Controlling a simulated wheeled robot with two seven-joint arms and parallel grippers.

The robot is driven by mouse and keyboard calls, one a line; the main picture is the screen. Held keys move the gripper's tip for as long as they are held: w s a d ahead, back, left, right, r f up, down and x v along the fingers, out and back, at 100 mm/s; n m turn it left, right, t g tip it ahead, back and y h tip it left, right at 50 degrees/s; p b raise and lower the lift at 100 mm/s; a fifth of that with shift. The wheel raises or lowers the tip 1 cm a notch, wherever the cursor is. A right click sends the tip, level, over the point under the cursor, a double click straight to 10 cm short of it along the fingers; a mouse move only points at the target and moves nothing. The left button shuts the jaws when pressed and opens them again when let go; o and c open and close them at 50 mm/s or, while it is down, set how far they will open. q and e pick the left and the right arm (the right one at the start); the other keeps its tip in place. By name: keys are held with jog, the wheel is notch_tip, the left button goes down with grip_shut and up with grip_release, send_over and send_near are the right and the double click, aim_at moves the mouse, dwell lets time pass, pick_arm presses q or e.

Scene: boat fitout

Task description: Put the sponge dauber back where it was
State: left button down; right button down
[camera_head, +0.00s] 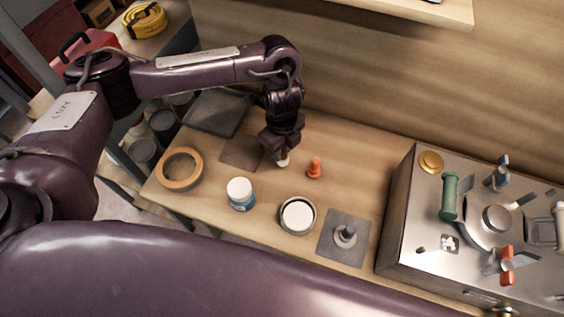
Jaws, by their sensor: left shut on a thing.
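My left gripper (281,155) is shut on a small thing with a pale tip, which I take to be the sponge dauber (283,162). The jaws hide most of it. It is low over the wooden bench, just right of a flat brown square (238,153). I cannot tell whether its tip touches the bench. A small orange cone-shaped piece (315,168) stands to the right of the gripper, apart from it. My right gripper is not in view.
A dark tray (216,113) lies behind. A metal stove-like unit (400,215) bounds the right.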

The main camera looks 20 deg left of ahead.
pick_arm(q)
notch_tip(320, 180, down, 5)
jog(key=shift+f+b, duration=0.2)
jog(key=shift+b, duration=0.75)
jog(key=shift+f, duration=0.3)
jog(key=c, duration=1.3)
grip_release()
jog(key=shift+f, duration=0.1)
jog(key=shift+o, duration=0.2)
